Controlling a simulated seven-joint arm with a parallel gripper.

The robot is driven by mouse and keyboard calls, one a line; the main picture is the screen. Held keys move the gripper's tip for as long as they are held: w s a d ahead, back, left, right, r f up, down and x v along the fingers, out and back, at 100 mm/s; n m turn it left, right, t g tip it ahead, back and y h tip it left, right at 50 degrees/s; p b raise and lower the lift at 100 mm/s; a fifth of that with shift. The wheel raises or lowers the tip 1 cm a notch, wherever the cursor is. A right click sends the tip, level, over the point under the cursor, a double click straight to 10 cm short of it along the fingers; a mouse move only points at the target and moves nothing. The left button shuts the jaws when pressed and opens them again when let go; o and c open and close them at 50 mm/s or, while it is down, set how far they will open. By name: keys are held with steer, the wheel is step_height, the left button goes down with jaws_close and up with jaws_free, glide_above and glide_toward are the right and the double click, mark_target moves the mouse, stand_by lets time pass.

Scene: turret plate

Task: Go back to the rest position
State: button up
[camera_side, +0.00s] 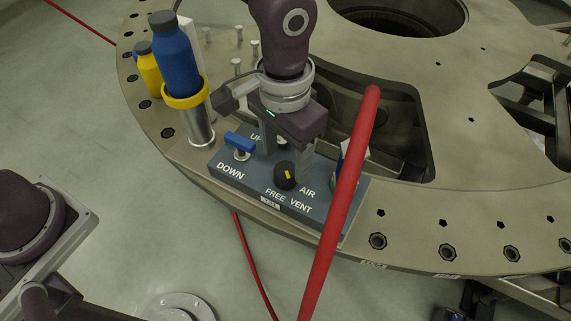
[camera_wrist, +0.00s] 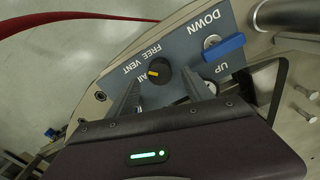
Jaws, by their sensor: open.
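My gripper (camera_side: 286,150) hangs over the rear of the blue-grey control panel (camera_side: 230,182), its fingers apart and nothing seen between them. In the wrist view the gripper (camera_wrist: 165,97) reaches over the same panel (camera_wrist: 175,42) with its fingertips spread. A blue lever (camera_side: 240,143) stands left of the gripper by the UP and DOWN labels; it also shows in the wrist view (camera_wrist: 223,48). A black knob (camera_side: 286,175) with a yellow mark sits in front of the gripper by the FREE, AIR and VENT labels; it also shows in the wrist view (camera_wrist: 158,71).
A blue bottle (camera_side: 176,60) stands in a yellow-rimmed metal holder (camera_side: 200,125) left of the gripper. A yellow bottle (camera_side: 149,72) is behind it. A thick red hose (camera_side: 342,200) passes close on the right. The plate (camera_side: 480,185) has a large cutout (camera_side: 385,125) behind the panel.

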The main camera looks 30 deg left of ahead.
step_height(320, 180, up, 3)
steer(key=shift+f, duration=0.1)
stand_by(0.3)
steer(key=s+a+r+n+t+h, duration=0.15)
steer(key=s+a+r, duration=0.25)
steer(key=a+r, duration=0.9)
steer(key=s+a+n+t+y, duration=0.1)
steer(key=s+a+t, duration=0.3)
steer(key=s+a, duration=0.7)
steer(key=shift+s+r+n, duration=0.2)
steer(key=shift+s+n, duration=0.35)
